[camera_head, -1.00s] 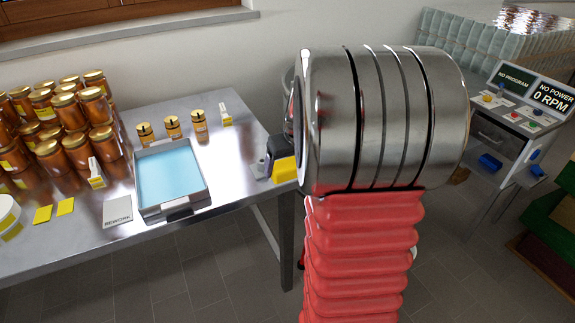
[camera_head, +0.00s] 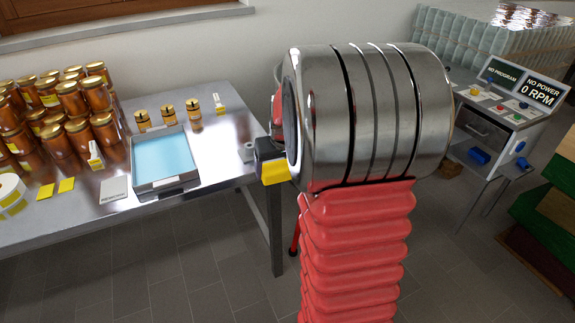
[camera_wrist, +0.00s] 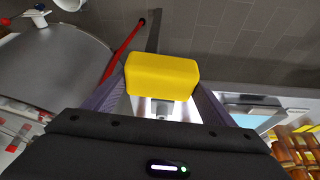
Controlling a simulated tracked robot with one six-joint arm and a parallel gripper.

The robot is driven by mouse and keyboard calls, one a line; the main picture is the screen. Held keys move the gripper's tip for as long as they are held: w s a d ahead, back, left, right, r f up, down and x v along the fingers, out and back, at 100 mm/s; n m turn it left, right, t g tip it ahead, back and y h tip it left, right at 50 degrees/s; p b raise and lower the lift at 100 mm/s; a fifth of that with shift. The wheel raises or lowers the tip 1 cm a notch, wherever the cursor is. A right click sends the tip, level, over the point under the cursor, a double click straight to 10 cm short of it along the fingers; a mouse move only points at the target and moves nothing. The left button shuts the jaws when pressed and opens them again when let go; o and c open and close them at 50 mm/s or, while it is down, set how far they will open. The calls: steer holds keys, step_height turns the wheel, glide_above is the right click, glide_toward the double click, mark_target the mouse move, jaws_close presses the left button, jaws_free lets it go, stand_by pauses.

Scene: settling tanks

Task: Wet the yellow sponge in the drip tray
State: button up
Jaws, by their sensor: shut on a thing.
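The yellow sponge (camera_wrist: 162,77) is a small block held between the two fingers of my gripper (camera_wrist: 160,100) in the wrist view. In the head view my gripper (camera_head: 264,160) is shut on the sponge (camera_head: 275,171) at the table's right end, beside and apart from the drip tray. My arm partly hides the gripper there. The drip tray (camera_head: 166,187) is a grey rectangular tray with light blue liquid in it, resting on the steel table. Part of it also shows at the right of the wrist view (camera_wrist: 262,109).
The steel table (camera_head: 225,165) carries many amber jars (camera_head: 70,110) at the left, and a row of 3 small jars (camera_head: 168,114) with a white-and-yellow bottle (camera_head: 219,104) behind the tray. A grey "REWORK" card (camera_head: 114,189) lies left of the tray. A control console (camera_head: 500,110) stands far right.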

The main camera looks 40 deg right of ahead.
steer(key=w+a+f+n, duration=0.2)
steer(key=w+a+f, duration=0.1)
steer(key=a, duration=1.1)
steer(key=w+a+f+n+y, duration=0.1)
steer(key=w+a, duration=0.3)
steer(key=a, duration=1.1)
steer(key=shift+w+f+n+y, duration=0.15)
steer(key=shift+f+n+y, duration=0.15)
steer(key=shift+f+n, duration=0.5)
steer(key=shift+d+f, duration=0.1)
